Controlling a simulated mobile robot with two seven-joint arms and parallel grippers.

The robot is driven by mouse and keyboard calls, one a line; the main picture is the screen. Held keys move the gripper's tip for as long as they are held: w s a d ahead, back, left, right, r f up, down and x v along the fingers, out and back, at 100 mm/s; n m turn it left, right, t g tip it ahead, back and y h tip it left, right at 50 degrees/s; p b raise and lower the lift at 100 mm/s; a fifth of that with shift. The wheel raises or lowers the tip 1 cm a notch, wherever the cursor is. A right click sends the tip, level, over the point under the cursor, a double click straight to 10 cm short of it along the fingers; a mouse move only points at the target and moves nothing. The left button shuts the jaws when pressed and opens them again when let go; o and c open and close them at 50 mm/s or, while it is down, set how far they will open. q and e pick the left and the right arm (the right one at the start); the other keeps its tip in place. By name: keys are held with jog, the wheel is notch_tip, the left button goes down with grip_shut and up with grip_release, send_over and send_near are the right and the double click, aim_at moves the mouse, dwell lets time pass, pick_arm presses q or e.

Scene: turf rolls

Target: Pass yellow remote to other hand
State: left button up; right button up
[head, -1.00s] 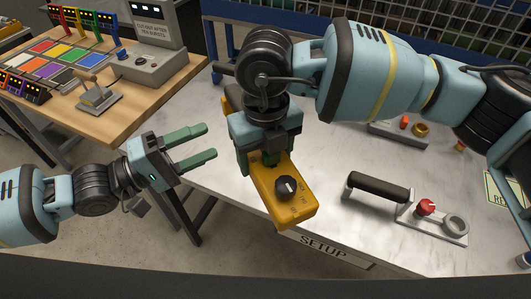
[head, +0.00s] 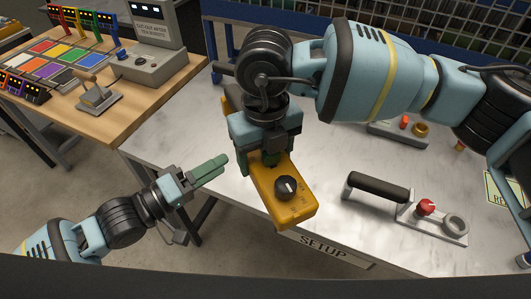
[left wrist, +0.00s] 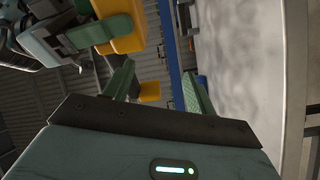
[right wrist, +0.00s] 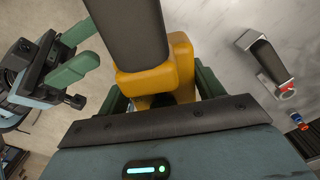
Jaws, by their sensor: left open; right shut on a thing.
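The yellow remote (head: 287,199) has a black knob on its near end. It also shows in the right wrist view (right wrist: 148,82) and at the top of the left wrist view (left wrist: 122,38). My right gripper (head: 270,156) is shut on the remote from above, and the fingers hide its middle. My left gripper (head: 212,170) is open and empty, to the left of the remote and apart from it, with its fingers pointing toward it. In the right wrist view the left gripper (right wrist: 72,80) shows at the left.
A white marbled table (head: 330,185) lies below, with a "SETUP" label on its front edge. A black-handled fixture with a red knob (head: 426,207) stands at the right. A wooden table (head: 120,105) with coloured tiles and a grey console is at the upper left.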

pick_arm(q)
jog(key=s+a+f+m+t+y, duration=0.1)
jog(key=s+a+f+y, duration=0.25)
jog(key=f, duration=0.55)
jog(key=s+a+f+y, duration=0.2)
jog(key=s+f+y, duration=0.15)
jog(key=f, duration=0.55)
jog(key=s+a+f+m+g+y, duration=0.3)
jog(key=s+f+m+y, duration=0.1)
jog(key=s+f, duration=0.9)
jog(key=shift+s+g+y, duration=0.4)
jog(key=shift+s+y, duration=0.1)
jog(key=shift+s, duration=0.4)
